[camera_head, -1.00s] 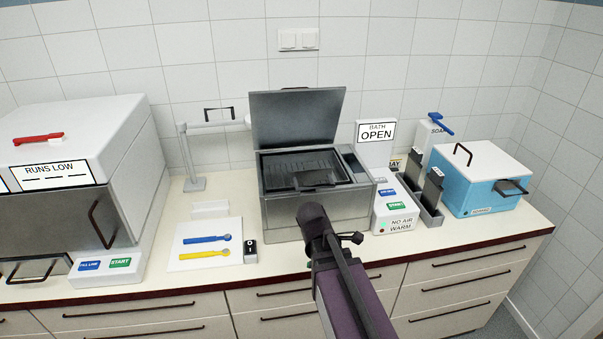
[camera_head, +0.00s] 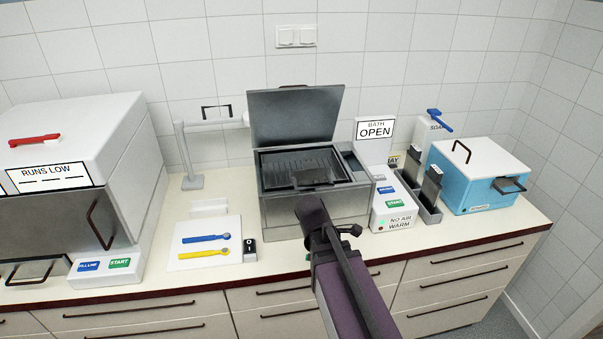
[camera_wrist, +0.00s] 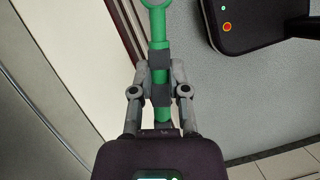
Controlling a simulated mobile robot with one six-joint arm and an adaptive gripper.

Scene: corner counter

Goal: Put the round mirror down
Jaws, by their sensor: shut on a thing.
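The round mirror (camera_wrist: 158,30) shows in the wrist view as a green handle with a round end, cut off by the top edge. My gripper (camera_wrist: 159,72) is shut on its handle, one finger on each side. The handle lies along the gripper's axis, round end pointing away from the wrist. Below it in that view are a pale cabinet front and grey floor, with no contact visible. In the head view my arm hides the gripper and mirror, in front of the counter's middle.
On the counter (camera_head: 225,283), a white mat (camera_head: 186,258) holds a blue tool (camera_head: 205,238) and a yellow tool (camera_head: 205,254). The open-lidded metal bath (camera_head: 325,210) stands right of it. A white box (camera_head: 60,135) stands left, a blue box (camera_head: 470,185) right.

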